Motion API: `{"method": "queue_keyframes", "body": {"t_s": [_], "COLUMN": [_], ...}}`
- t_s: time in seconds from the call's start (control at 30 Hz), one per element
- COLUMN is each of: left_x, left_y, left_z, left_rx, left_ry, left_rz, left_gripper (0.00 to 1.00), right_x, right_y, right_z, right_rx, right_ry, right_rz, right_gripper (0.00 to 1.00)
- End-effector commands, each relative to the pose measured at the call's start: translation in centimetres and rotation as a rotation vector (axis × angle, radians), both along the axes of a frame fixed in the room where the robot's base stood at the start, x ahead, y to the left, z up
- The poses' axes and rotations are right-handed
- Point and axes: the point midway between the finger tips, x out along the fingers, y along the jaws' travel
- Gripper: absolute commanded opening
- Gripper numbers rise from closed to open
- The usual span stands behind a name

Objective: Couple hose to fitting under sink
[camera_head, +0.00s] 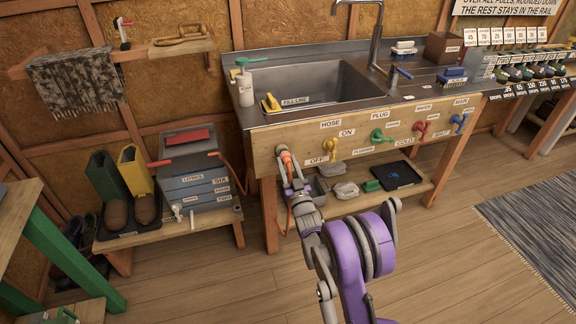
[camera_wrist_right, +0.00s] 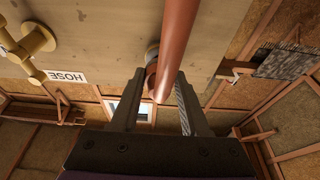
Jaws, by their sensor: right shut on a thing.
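The orange-red hose (camera_wrist_right: 178,40) runs down from the top of the right wrist view and ends between the fingers of my right gripper (camera_wrist_right: 158,108). In the head view my right gripper (camera_head: 289,172) is at the left part of the sink's wooden front panel, with the orange hose end (camera_head: 286,158) at its tip. A grey round fitting (camera_wrist_right: 152,53) shows close behind the hose in the wrist view; I cannot tell whether the hose is joined to it. The HOSE label (camera_head: 331,124) is on the panel to the right. My left gripper is not in view.
Yellow (camera_head: 330,148), green (camera_head: 378,136), red and blue taps line the panel. A shelf below holds grey stones (camera_head: 345,190) and a black tray (camera_head: 397,175). A low bench with boots and a grey toolbox (camera_head: 192,170) stands left. The floor in front is clear.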

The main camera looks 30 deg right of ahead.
Motion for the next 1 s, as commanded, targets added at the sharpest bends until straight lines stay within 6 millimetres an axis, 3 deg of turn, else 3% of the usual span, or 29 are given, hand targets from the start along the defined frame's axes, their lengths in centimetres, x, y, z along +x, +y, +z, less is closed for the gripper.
{"method": "queue_keyframes", "body": {"t_s": [0.53,0.57,0.7,0.77,1.0], "left_x": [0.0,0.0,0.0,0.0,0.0], "left_y": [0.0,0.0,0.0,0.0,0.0], "left_z": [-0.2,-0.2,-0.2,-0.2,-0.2], "left_rx": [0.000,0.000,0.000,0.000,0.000], "left_ry": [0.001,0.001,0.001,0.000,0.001], "left_rz": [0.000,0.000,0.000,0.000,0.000], "left_gripper": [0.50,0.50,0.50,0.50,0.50], "right_x": [1.4,1.4,1.3,1.3,1.3], "right_y": [-0.3,-0.3,-0.3,-0.3,-0.3], "right_z": [0.0,0.0,0.0,0.0,0.0], "right_rx": [0.000,0.000,0.000,0.000,0.000], "right_ry": [0.000,0.000,0.000,0.000,0.000], "right_rz": [0.000,0.000,0.000,0.000,0.000], "right_gripper": [0.00,0.47,0.72,0.80,0.80]}}
